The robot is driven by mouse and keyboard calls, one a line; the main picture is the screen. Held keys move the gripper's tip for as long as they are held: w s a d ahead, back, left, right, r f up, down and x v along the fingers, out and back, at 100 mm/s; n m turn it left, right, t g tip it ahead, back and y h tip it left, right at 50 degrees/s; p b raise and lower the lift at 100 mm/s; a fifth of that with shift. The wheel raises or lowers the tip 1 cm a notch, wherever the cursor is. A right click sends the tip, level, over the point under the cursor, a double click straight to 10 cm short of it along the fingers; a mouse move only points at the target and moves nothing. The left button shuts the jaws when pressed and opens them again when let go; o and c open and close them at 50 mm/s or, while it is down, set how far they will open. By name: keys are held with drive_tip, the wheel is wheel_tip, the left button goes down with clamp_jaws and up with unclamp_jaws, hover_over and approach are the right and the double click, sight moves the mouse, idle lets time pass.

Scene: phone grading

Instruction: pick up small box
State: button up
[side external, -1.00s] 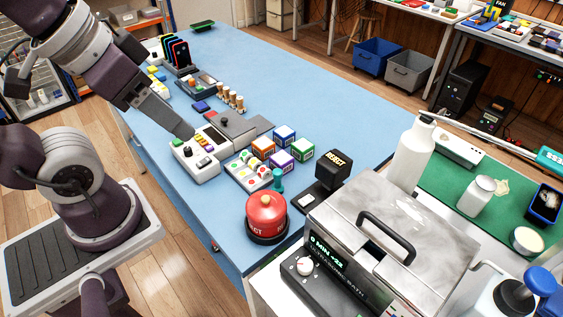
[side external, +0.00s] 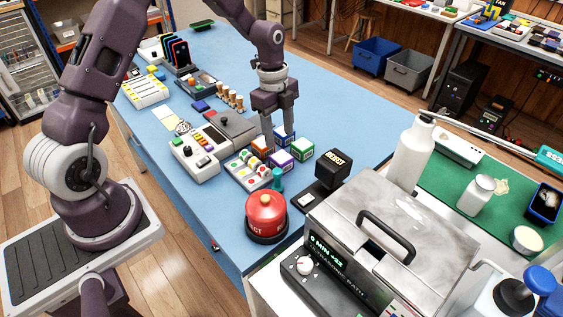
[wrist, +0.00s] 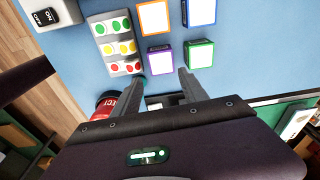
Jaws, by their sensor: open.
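Four-coloured small boxes stand in a cluster on the blue table: a blue-edged box (side external: 287,141), an orange box (side external: 257,147), a purple box (side external: 280,161) and a green box (side external: 303,150). From above, the wrist view shows the white tops of the orange (wrist: 153,17), blue (wrist: 199,11), purple (wrist: 159,60) and green (wrist: 199,54) boxes. My gripper (side external: 279,139) is open, pointing down at the cluster. In the wrist view, its fingertips (wrist: 160,77) lie nearest the purple box, with nothing held. In the side view the fingers partly hide the blue and orange boxes.
A tray of coloured discs (side external: 249,171) is left of the boxes. A control console (side external: 200,158) is further left.

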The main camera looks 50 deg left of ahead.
sight(281, 156)
drive_tip(key=shift+m, duration=0.4)
drive_tip(key=f, duration=0.9)
drive_tip(key=shift+w+d+f, duration=0.2)
drive_tip(key=shift+w+f, duration=0.05)
drive_tip(key=c, duration=1)
